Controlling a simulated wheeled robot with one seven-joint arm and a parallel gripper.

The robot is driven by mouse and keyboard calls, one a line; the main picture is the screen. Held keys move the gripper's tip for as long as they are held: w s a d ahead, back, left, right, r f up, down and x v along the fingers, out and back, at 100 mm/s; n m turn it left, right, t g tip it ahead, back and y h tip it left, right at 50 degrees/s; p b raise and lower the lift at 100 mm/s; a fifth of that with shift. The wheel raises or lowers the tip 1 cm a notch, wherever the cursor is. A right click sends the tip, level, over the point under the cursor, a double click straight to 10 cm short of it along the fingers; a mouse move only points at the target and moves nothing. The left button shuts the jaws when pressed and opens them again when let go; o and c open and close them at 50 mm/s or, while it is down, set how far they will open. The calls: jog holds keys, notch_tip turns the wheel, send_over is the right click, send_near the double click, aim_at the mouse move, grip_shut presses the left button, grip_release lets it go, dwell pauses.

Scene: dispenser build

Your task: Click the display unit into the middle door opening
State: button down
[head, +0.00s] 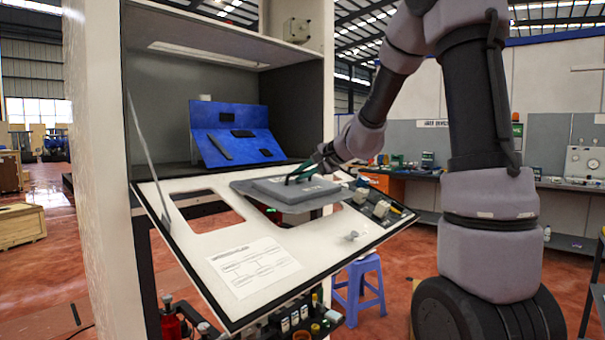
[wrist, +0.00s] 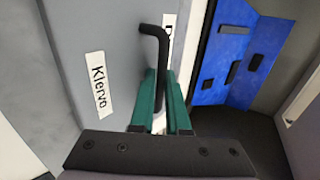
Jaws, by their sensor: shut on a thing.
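The display unit (head: 292,196) is a grey slab with a raised middle block. It lies nearly level over the middle part of the white lowered door (head: 208,266). The middle door opening (head: 277,216) is mostly hidden beneath it; a dark strip shows below its front edge. I cannot tell whether the unit touches the door. My gripper (head: 306,171) reaches in from the upper right. In the wrist view, its green fingers (wrist: 161,98) are shut on the bent black handle (wrist: 154,34) of the unit, whose grey face (wrist: 85,35) carries a "Klervo" label.
An open opening (head: 207,208) lies left of the unit. Fitted parts (head: 380,208) and a small knob (head: 352,236) sit on the door's right. A blue panel (head: 238,134) stands inside the cabinet. A blue stool (head: 361,285) stands under the door.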

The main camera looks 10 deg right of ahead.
jog(key=shift+a+f, duration=0.25)
jog(key=shift+a, duration=0.05)
dwell(0.5)
dwell(0.4)
jog(key=c, duration=1)
grip_release()
jog(key=shift+w+a, duration=0.1)
jog(key=shift+o, duration=0.8)
jog(key=shift+f, duration=0.2)
